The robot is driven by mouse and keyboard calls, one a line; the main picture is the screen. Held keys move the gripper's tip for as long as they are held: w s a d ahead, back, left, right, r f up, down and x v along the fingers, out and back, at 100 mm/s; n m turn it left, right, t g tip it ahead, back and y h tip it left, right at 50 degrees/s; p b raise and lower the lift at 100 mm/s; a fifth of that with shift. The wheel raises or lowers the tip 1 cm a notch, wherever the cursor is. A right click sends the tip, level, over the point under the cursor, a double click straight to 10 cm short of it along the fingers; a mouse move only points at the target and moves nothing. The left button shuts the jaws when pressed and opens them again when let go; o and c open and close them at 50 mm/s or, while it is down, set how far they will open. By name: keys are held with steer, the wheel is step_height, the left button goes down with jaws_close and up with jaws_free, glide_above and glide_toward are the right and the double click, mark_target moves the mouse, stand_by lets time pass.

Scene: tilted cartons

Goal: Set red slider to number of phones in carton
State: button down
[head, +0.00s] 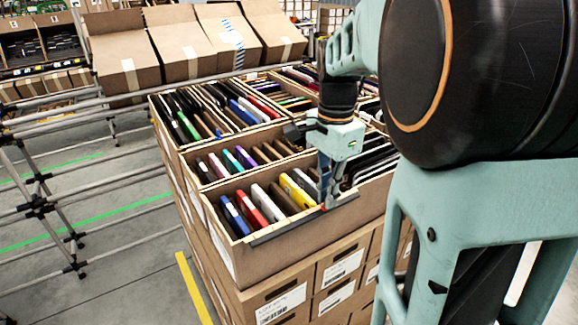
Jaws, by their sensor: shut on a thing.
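The front carton (290,244) is an open cardboard box at the near end of the stack. Several phones stand in it on edge, among them a blue one (234,216), a red one (252,208), a white one (267,203) and a yellow one (296,192). A dark grey rail (285,231) runs along its front top edge. The red slider (323,207) shows as a small red spot near the rail's right part. My gripper (326,197) points down there and is shut on the slider. My gripper hides part of the carton's right side. Number marks on the rail are too small to read.
More open cartons of phones stand behind, one with a green phone (187,126). Labelled closed cartons (340,267) are stacked below. Tilted brown cartons (190,45) lie on a pipe rack (60,122) at the back left. Floor at the left is partly clear. My arm covers the right side.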

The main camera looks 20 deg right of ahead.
steer(key=c, duration=2)
jaws_free()
steer(key=shift+c, duration=0.2)
steer(key=shift+r, duration=0.1)
step_height(320, 180, up, 12)
